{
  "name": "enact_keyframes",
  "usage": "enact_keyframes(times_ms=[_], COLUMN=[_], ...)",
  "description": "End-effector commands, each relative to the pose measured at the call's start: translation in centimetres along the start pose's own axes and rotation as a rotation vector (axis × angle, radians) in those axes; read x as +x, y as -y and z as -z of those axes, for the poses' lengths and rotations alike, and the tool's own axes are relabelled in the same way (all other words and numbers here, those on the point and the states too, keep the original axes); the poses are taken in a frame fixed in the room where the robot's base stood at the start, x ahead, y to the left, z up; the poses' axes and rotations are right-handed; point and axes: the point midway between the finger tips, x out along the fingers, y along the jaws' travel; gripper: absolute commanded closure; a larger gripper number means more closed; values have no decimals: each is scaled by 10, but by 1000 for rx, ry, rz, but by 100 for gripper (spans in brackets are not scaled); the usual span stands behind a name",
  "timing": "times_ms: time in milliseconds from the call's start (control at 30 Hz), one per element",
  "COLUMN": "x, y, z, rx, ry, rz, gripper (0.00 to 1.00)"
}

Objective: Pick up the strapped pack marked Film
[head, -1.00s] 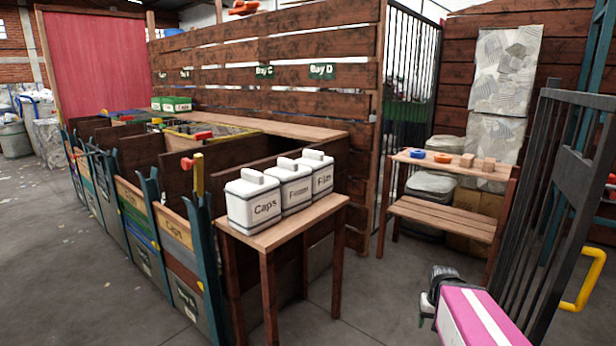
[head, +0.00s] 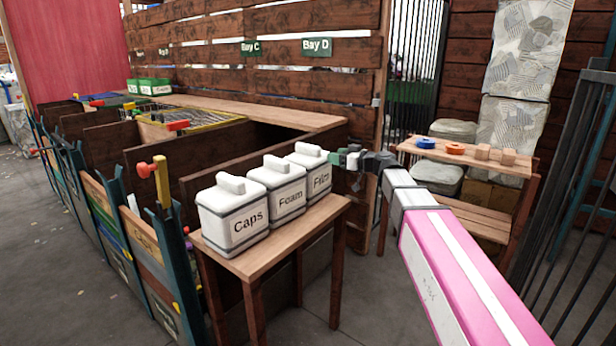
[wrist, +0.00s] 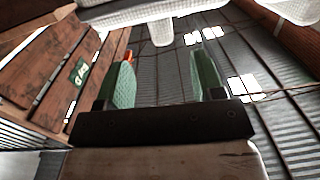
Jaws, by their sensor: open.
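The pack marked Film (head: 318,182) is white with dark straps and a handle on top. It stands upright at the right end of a row of three on a small wooden table (head: 262,246). My gripper (head: 343,160) is open and empty, just right of the Film pack near the height of its top. A gap between them is hard to judge. In the wrist view, the two green fingers (wrist: 158,82) are apart with nothing between them. A white pack with a handle (wrist: 150,10) shows upside down at the top there; its label is not readable.
The packs marked Foam (head: 277,192) and Caps (head: 235,222) stand close beside Film on the left. Behind is a slatted wood wall (head: 215,55) with bay signs. A wooden bench (head: 470,158) holds small rings and blocks at right. A dark gate (head: 575,190) stands far right.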

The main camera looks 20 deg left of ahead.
Motion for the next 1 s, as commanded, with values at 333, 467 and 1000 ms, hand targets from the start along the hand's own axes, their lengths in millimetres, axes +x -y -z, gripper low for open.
enact_keyframes(times_ms=[333,467,1000], x=[35,54,109], y=[0,0,0], z=[18,18,21], rx=[-27,-27,-26], ry=[-44,-43,-42], rz=[4,5,5], gripper=[38,38,38])
